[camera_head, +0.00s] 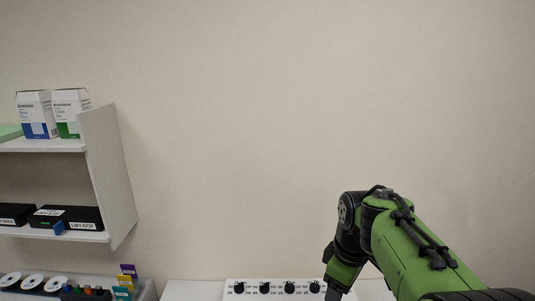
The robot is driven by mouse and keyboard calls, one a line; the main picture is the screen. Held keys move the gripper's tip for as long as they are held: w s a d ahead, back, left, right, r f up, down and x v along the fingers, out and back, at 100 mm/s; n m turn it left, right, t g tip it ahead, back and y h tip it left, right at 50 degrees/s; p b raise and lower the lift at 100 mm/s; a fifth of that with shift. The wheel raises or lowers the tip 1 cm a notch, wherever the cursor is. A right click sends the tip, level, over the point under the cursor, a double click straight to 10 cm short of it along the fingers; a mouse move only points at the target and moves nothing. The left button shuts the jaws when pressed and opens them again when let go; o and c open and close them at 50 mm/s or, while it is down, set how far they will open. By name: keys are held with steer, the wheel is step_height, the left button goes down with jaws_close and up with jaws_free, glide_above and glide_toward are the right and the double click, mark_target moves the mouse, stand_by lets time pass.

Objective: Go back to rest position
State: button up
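My green and black arm (405,245) reaches in from the lower right and bends downward at its black joint. Its end points down over the white table at the bottom edge of the head view. The gripper's fingertips are cut off by the frame's lower edge, so I cannot tell whether it is open or holds something.
A white panel with several black knobs (277,289) stands on the white table (192,291), left of my arm. A white shelf unit (107,175) at left holds two boxes (35,115) and black cases (86,217). White discs (33,282) lie below it. The wall ahead is bare.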

steer(key=s+m+t, duration=0.4)
steer(key=s+m, duration=0.6)
steer(key=s, duration=1.2)
steer(key=shift+d+r, duration=0.15)
steer(key=shift+r, duration=0.1)
stand_by(0.4)
